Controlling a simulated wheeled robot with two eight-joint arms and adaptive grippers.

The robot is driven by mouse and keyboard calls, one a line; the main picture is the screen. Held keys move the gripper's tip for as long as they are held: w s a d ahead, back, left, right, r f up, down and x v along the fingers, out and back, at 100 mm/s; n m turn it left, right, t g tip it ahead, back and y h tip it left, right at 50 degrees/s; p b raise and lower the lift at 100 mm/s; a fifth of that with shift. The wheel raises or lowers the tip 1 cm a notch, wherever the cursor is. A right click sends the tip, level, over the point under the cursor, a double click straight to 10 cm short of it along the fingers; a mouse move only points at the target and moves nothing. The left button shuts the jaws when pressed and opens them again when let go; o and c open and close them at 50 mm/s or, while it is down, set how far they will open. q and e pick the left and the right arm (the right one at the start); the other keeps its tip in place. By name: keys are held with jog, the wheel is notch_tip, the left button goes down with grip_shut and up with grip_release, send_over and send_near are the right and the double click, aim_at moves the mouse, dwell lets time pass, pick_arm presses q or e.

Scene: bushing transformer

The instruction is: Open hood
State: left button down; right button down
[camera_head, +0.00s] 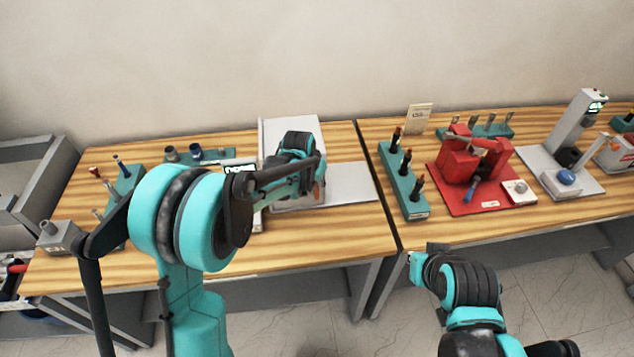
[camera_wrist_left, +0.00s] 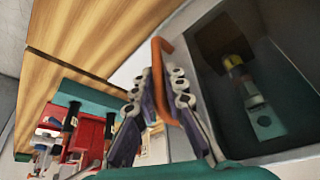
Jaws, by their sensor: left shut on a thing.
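The hood is part of a white-grey box unit (camera_head: 292,128) on the left table, mostly hidden behind my left arm in the head view. In the left wrist view an orange handle (camera_wrist_left: 160,58) runs down between the fingers of my left gripper (camera_wrist_left: 165,100), which is shut on it. The same gripper (camera_head: 316,178) shows at the box's front in the head view.
Teal racks (camera_head: 402,185) with dark-tipped tools and a red fixture (camera_head: 470,170) stand on the right table. A grey device (camera_head: 575,140) is farther right. A grey block (camera_head: 58,236) sits at the left table's front left. Bare wood (camera_head: 340,235) lies in front of the box.

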pick_arm(q)
jog(key=w+d+b, duration=0.1)
jog(key=w+d, duration=0.3)
jog(key=d, duration=1.3)
jog(key=shift+d, duration=0.4)
jog(key=shift+w, duration=0.1)
jog(key=c, duration=1.9)
grip_release()
jog(key=shift+o, duration=0.2)
jog(key=v, duration=1.2)
